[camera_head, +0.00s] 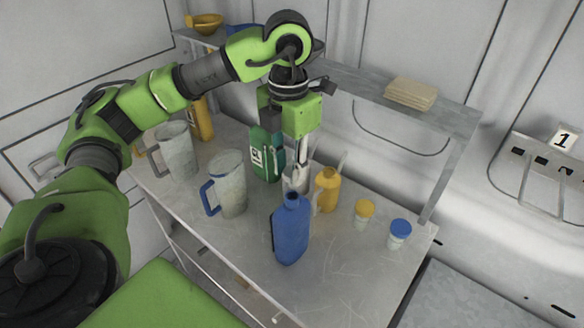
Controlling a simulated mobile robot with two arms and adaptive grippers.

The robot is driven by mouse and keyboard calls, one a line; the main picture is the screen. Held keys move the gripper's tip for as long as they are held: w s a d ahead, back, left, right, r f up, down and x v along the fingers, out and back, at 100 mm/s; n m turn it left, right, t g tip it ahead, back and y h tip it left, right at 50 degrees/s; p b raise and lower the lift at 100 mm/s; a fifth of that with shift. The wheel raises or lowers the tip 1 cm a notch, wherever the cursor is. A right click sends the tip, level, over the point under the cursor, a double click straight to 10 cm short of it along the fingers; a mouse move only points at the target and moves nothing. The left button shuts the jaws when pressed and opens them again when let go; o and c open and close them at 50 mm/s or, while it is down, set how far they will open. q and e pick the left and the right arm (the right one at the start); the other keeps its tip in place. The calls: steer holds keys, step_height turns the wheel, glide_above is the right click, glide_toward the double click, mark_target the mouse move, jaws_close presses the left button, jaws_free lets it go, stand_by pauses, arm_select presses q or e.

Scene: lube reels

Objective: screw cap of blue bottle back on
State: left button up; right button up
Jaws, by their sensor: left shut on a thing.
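The blue bottle (291,235) stands upright near the middle of the metal table. Its narrow neck points up. My left gripper (296,184) reaches down from above with its pale fingers just at and behind the bottle's neck. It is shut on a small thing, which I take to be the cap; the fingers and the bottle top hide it. I cannot tell whether the cap touches the neck. My right gripper is not in view.
A grey jug with a blue handle (229,185), another jug (176,152) and a green container (266,155) stand left and behind. A yellow bottle (327,190), a yellow-capped jar (364,214) and a blue-capped jar (399,234) stand right. The table's front is clear.

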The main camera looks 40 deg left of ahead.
mark_target(290, 205)
arm_select(q)
steer(key=shift+f+b, duration=0.15)
steer(key=shift+b, duration=0.2)
steer(key=shift+f+b, duration=2.5)
steer(key=shift+f, duration=0.25)
steer(key=shift+f+b, duration=0.55)
steer(key=shift+b, duration=0.2)
